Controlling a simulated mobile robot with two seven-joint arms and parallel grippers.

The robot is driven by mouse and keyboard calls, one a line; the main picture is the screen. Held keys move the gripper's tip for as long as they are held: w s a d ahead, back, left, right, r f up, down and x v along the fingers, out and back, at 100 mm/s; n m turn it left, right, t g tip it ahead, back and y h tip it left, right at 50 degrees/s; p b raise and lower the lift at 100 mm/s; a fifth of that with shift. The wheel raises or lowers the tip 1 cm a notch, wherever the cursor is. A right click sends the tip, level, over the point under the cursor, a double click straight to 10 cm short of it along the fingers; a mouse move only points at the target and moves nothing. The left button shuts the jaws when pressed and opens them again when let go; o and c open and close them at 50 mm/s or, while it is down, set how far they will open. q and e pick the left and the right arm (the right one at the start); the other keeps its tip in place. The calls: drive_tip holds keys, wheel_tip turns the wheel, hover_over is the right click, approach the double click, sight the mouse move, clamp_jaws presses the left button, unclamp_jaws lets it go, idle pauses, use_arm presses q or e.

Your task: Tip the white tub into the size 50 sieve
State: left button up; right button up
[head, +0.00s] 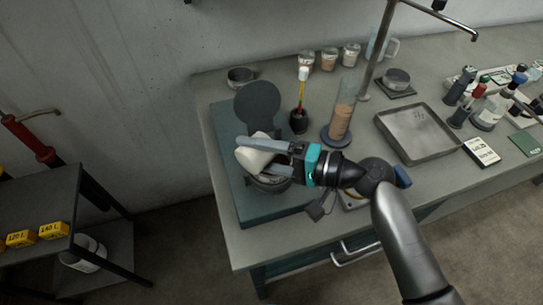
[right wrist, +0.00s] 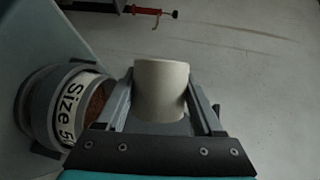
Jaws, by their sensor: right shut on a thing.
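My right gripper (head: 256,156) is shut on the white tub (head: 252,160). The tub is tilted above the sieve (head: 268,184), which sits on a teal-grey base and is partly hidden by the tub and gripper. In the right wrist view the tub (right wrist: 160,92) sits between both fingers, and its contents cannot be seen. The sieve (right wrist: 68,105) shows to its left there, with a white label reading "Size 5", the rest cut off. Brown grainy material (right wrist: 97,101) shows inside the sieve. My left gripper is not in view.
The teal-grey base (head: 222,128) carries a dark round disc (head: 258,103) behind the sieve. A tall cylinder of brown grains (head: 341,122), a metal tray (head: 418,133) and several small jars stand to the right. A dark shelf cart (head: 100,225) stands at left.

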drive_tip(key=shift+w+d+r+m+y, duration=0.25)
drive_tip(key=shift+r+m+y, duration=0.15)
drive_tip(key=shift+m, duration=0.5)
idle(0.8)
drive_tip(key=shift+w+d+f+m+y+b, duration=0.15)
drive_tip(key=shift+f+m+y+b, duration=0.25)
drive_tip(key=shift+f+m+b, duration=0.4)
idle(0.7)
drive_tip(key=shift+w+d+r+m, duration=0.15)
drive_tip(key=shift+w+r+m, duration=0.15)
drive_tip(key=shift+m, duration=0.4)
idle(0.4)
drive_tip(key=shift+s, duration=0.1)
drive_tip(key=n, duration=0.1)
drive_tip(key=r+n+p, duration=0.2)
drive_tip(key=shift+s+a+h, duration=0.4)
drive_tip(key=shift+s+a+f+n+h, duration=0.15)
drive_tip(key=shift+f+n+h, duration=0.15)
drive_tip(key=shift+f+n, duration=0.55)
drive_tip(key=shift+n, duration=0.05)
